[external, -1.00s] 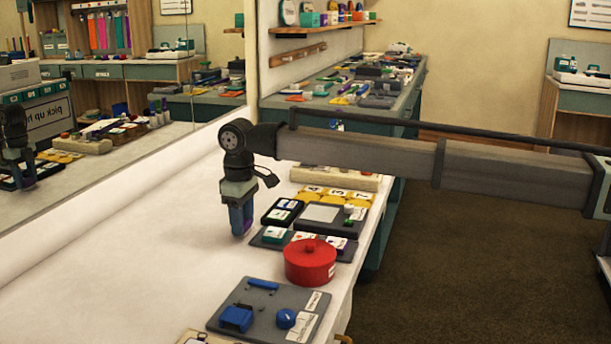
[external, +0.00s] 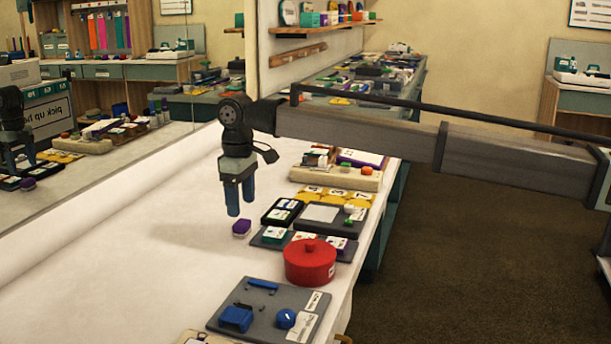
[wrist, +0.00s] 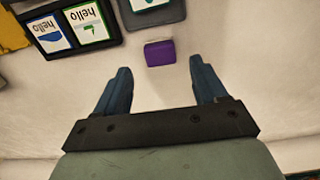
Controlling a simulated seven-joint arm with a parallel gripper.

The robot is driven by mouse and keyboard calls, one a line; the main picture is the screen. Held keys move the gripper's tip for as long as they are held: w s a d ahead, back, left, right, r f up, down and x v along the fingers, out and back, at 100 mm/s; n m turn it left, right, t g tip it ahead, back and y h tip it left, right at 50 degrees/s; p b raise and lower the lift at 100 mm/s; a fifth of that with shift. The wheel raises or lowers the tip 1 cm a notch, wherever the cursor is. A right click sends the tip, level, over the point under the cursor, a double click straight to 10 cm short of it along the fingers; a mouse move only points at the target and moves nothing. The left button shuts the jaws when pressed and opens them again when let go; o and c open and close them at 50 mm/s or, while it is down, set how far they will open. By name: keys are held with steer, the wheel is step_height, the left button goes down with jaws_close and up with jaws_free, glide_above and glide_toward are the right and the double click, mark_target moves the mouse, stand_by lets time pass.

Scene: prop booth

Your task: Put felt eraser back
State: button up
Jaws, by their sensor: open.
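The felt eraser appears to be the small purple block (external: 241,228), lying on the white counter to the left of the card trays. It also shows in the wrist view (wrist: 160,53), at the top centre, with nothing gripping it. My gripper (external: 241,208) is open and empty just above the block, fingers pointing down. In the wrist view my two blue fingers (wrist: 160,75) stand wide apart, one on each side of the block's line. No marked place for the eraser can be made out.
A black tray (external: 268,217) with two "hello" cards lies close by, with a dark mat (external: 258,240) of small blocks in front. A red lidded pot (external: 310,264) and a grey panel (external: 262,302) lie nearer. The counter's left side is clear; a mirror (external: 100,190) borders it.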

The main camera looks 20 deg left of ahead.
mark_target(242, 222)
step_height(242, 222, up, 7)
steer(key=shift+f, duration=0.15)
steer(key=shift+c, duration=0.5)
stand_by(0.9)
